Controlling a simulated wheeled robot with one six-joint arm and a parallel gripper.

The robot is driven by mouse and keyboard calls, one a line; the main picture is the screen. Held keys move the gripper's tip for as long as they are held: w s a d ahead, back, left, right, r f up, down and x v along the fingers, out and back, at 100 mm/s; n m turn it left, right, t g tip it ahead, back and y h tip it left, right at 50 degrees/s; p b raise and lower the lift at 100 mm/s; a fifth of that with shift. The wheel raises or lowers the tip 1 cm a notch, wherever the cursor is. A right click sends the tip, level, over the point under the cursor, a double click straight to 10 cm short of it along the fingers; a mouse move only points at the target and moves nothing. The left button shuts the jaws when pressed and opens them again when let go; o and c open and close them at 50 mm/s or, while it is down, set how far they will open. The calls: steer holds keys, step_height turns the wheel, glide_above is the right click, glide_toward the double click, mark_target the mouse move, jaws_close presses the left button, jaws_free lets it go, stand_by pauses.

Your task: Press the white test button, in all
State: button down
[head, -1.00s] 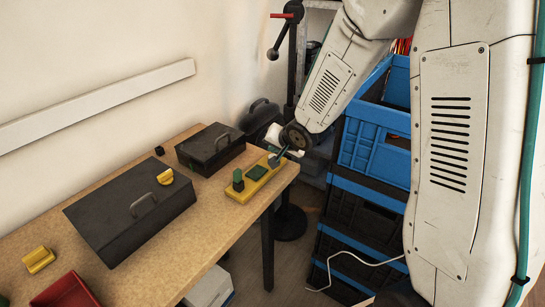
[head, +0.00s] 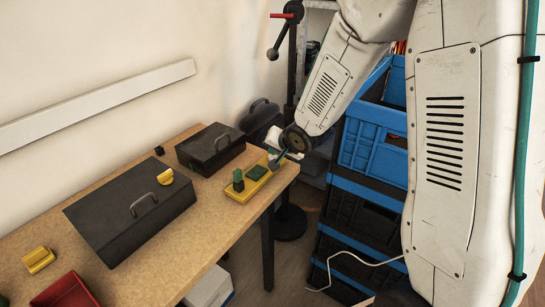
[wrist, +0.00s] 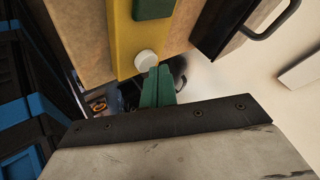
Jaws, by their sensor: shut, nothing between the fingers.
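The white round test button (wrist: 145,61) sits at the end of a yellow board (wrist: 122,40) in the wrist view. My gripper (wrist: 159,72) has green fingers that are shut and empty. Their tips show just beside and slightly below the button in the picture; I cannot tell whether they touch it. In the head view the yellow board (head: 236,194) lies near the right end of the workbench, with green parts on it. My gripper (head: 277,160) is over its far end there, and I cannot make out the button in that view.
Two dark toolboxes, a large one (head: 110,222) and a smaller one (head: 197,157), stand on the workbench (head: 170,265) left of the board. A red bin (head: 68,292) is at the front left. Blue and black crates (head: 372,150) are stacked to the right.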

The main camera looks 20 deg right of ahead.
steer(key=shift+f, duration=0.45)
stand_by(0.6)
steer(key=shift+r, duration=0.85)
steer(key=shift+r, duration=2.5)
